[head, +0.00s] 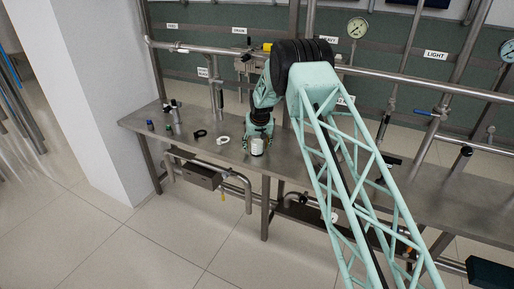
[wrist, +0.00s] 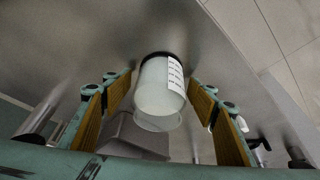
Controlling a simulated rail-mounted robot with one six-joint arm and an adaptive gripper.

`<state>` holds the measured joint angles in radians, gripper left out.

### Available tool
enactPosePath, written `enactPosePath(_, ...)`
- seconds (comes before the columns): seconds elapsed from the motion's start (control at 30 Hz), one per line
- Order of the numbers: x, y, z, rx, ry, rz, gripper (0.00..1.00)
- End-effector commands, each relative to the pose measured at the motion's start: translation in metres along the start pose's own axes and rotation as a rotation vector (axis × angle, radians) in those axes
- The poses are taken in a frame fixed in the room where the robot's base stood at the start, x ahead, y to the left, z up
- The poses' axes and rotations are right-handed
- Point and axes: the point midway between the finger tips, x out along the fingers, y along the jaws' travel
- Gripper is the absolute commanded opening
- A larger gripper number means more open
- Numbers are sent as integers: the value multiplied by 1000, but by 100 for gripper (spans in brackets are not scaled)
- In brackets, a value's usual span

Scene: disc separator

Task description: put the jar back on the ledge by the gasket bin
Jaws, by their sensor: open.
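The jar (head: 257,147) is a small white container standing near the front edge of the steel table, below my gripper (head: 258,132). In the wrist view the jar (wrist: 161,92) is pale and translucent, with a white printed label on its right side and a dark band at its far end. My gripper (wrist: 160,98) is open, with its wood-coloured finger pads on either side of the jar. The left pad is clearly apart from it; the right one is closer, and contact is unclear. I cannot tell for sure which part is the ledge or the gasket bin.
The steel table (head: 290,160) runs along a wall of pipes and gauges. A black ring (head: 199,133), a white ring (head: 222,140) and small bottles (head: 150,125) lie to the left. A grey box (head: 200,175) sits below the tabletop. My arm hides part of the table's right side.

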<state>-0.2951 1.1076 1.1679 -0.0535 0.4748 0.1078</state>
Motion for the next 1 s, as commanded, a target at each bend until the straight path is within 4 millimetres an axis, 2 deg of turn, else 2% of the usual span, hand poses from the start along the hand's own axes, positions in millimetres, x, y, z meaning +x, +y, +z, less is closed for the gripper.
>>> enactPosePath(0.27, -14, 0, -1, 0, 0, 0, 53)
enactPosePath(1.0, -94, 0, -2, 0, 1, 0, 53)
